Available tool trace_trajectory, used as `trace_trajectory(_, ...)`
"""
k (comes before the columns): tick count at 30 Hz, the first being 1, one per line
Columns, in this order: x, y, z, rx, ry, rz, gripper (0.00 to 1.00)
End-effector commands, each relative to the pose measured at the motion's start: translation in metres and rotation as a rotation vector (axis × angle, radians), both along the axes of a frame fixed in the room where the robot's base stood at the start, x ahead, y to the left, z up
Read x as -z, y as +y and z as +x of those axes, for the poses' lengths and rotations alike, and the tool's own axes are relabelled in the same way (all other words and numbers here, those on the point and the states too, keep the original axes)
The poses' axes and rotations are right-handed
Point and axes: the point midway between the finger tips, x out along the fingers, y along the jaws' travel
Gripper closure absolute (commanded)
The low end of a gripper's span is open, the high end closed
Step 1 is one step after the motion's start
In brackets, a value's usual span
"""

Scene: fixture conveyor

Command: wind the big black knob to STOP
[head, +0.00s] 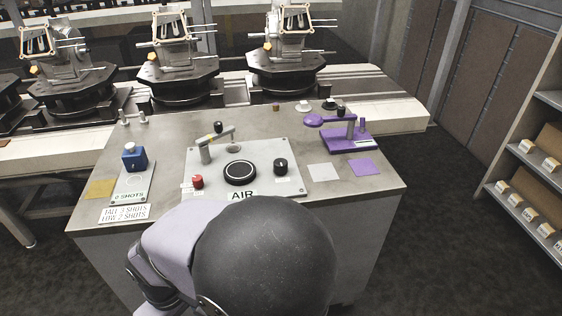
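A wide round black knob (240,172) with a pale ring on its top sits in the middle of a light grey panel (215,185) on the bench. I cannot make out the word STOP anywhere. My gripper is not in view; my own arm fills the bottom middle, in front of the panel, and nothing visible touches either knob.
The panel also has a red button (197,181) and a lever (217,139). A blue block-shaped device (134,157) stands left; a purple lever press (346,137) stands right. Several fixtures on black turntables (286,75) line the conveyor behind. A shelf (530,160) is far right.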

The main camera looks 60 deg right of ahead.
Motion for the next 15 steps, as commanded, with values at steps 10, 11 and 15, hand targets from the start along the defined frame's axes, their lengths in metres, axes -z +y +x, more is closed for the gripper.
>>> trace_trajectory(10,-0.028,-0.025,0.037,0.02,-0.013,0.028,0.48)
trace_trajectory(11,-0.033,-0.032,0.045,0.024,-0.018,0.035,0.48)
trace_trajectory(15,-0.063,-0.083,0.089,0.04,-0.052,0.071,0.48)
